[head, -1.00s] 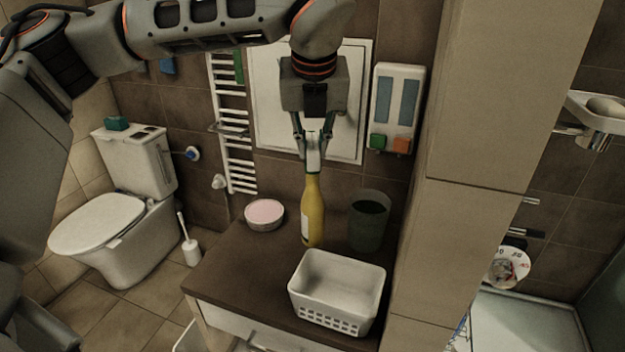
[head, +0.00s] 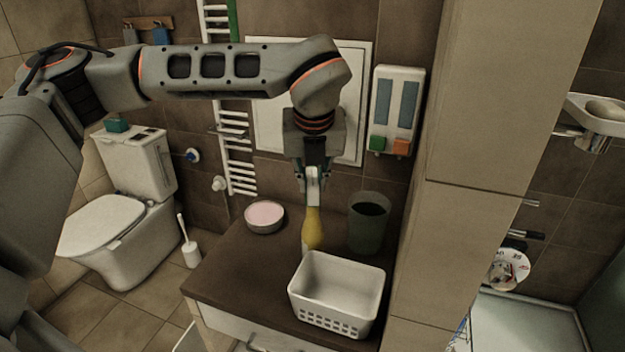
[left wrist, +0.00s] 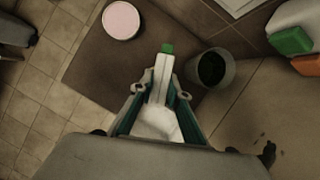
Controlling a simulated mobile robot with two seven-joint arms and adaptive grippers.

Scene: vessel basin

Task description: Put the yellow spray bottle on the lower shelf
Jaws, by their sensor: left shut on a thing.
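The yellow spray bottle (head: 312,230) stands upright on the dark cabinet top (head: 225,275), behind the white basket; its foot is partly hidden by the basket. My left gripper (head: 313,185) points down from above and is shut on the bottle's upper part, its fingers covering the neck and head. In the left wrist view, the bottle's white spray head with a green tip (left wrist: 167,48) shows between the fingers of the left gripper (left wrist: 158,88). I cannot make out a lower shelf. My right gripper is not in view.
A white basket (head: 335,310) stands in front of the bottle. A dark green bin or cup (head: 366,235) is close on the right, a pink-topped round dish (head: 264,215) on the left. The cabinet top's left front is clear.

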